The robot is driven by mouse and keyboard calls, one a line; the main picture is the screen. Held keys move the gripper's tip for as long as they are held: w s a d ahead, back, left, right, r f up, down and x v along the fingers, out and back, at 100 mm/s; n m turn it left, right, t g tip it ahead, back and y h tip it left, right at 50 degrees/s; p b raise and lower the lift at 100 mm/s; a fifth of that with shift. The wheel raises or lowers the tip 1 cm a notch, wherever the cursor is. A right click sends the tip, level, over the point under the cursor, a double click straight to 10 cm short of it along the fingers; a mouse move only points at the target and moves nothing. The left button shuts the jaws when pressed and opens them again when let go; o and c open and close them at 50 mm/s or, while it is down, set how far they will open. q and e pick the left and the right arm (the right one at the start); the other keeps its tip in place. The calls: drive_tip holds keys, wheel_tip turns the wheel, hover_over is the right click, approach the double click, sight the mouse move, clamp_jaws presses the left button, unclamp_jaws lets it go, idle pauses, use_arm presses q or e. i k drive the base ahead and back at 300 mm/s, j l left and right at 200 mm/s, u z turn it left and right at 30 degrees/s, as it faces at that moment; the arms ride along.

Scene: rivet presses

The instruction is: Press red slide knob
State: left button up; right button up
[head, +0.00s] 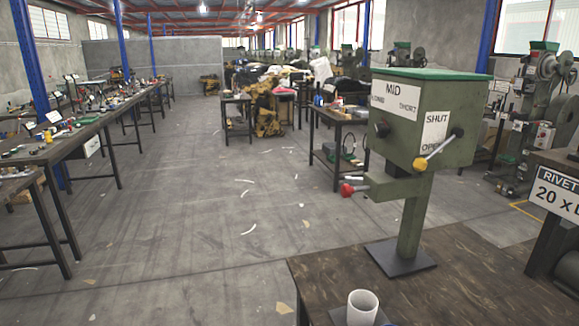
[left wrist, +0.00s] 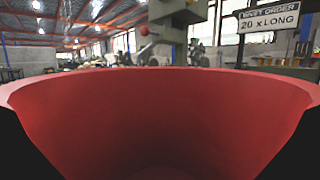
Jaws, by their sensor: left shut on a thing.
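The red slide knob (head: 347,189) is on a short arm low on the left side of the green rivet press (head: 425,122). The red knob also shows in the left wrist view (left wrist: 144,29), at the press ahead. My left gripper (left wrist: 160,150) is shut on a red, wide-mouthed container (left wrist: 160,95), which fills the lower part of that view. Dark gripper parts show at its lower corners. The container is apart from the knob. My left gripper is outside the head view. My right gripper is in neither view.
The press has a yellow-tipped lever (head: 420,164) by SHUT/OPEN labels and a dark knob by MID, LONG and SHORT. It stands on a brown table (head: 470,285) with a white cup (head: 362,308). A RIVET ORDER sign (head: 556,192) is on the right. Floor on the left is open.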

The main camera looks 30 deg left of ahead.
sight(346, 191)
drive_tip(key=i+j, duration=0.25)
drive_tip(key=j, duration=0.2)
drive_tip(key=i+j, duration=0.25)
drive_tip(key=j, duration=0.15)
drive_tip(key=i+j, duration=0.25)
drive_tip(key=j, duration=0.2)
drive_tip(key=i+j, duration=0.25)
drive_tip(key=j, duration=0.2)
drive_tip(key=i+j+z, duration=0.15)
drive_tip(key=j, duration=0.15)
drive_tip(key=i+j+z, duration=0.15)
drive_tip(key=j, duration=0.2)
drive_tip(key=i+j+z, duration=0.15)
drive_tip(key=j, duration=0.15)
drive_tip(key=i+j+z, duration=0.1)
drive_tip(key=j, duration=0.25)
drive_tip(key=i+j+z, duration=0.15)
drive_tip(key=j, duration=0.2)
drive_tip(key=k, duration=0.05)
